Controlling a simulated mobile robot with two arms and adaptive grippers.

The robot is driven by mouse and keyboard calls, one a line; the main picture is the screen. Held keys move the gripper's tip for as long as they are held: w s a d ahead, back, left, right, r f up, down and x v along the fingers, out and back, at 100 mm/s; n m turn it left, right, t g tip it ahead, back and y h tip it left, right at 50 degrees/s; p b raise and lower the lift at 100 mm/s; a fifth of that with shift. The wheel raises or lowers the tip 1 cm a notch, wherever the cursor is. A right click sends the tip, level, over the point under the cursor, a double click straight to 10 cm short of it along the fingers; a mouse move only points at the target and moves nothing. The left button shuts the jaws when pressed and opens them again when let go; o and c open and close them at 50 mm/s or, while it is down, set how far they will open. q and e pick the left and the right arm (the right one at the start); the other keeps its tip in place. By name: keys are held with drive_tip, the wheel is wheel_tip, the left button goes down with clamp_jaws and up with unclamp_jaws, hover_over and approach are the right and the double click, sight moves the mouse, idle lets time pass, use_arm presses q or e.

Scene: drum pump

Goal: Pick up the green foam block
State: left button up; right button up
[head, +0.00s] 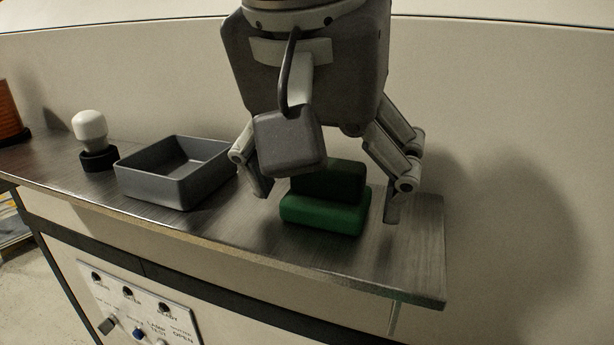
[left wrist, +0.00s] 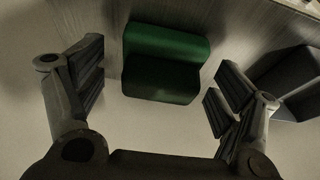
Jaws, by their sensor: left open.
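The green foam block (head: 322,212) is stepped, with a low front part and a taller back part. It sits on the metal counter towards its right end. My left gripper (head: 328,194) is above it, pointing down, with open fingers on either side of the block. In the left wrist view the block (left wrist: 162,62) lies between the two fingers (left wrist: 155,88), with gaps on both sides. The wrist camera housing hides part of the block's top in the head view. My right gripper is not in view.
A grey open tray (head: 150,187) stands left of the block on the metal counter (head: 405,262). A white bulb-like object on a black base (head: 90,128) and an orange cylinder (head: 8,112) stand further left. A wall rises behind the counter. A control panel (head: 135,308) is on the front below.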

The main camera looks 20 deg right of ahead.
use_arm(q)
drive_tip(key=c, duration=1.1)
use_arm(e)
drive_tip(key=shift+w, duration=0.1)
use_arm(q)
drive_tip(key=shift+r, duration=0.15)
drive_tip(key=shift+r, duration=0.6)
drive_tip(key=s+a+r+b, duration=0.1)
drive_tip(key=a+r, duration=0.2)
drive_tip(key=a, duration=0.1)
drive_tip(key=s+a+r+b, duration=0.1)
drive_tip(key=s+a+r, duration=0.1)
drive_tip(key=a+r, duration=0.2)
drive_tip(key=s+a+r+b, duration=0.1)
drive_tip(key=s+a+r, duration=0.1)
drive_tip(key=a+r, duration=0.2)
drive_tip(key=shift+a+r, duration=0.25)
drive_tip(key=shift+a, duration=0.3)
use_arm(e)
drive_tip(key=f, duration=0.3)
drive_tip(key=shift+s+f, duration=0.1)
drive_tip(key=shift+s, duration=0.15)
use_arm(q)
drive_tip(key=shift+w, duration=0.1)
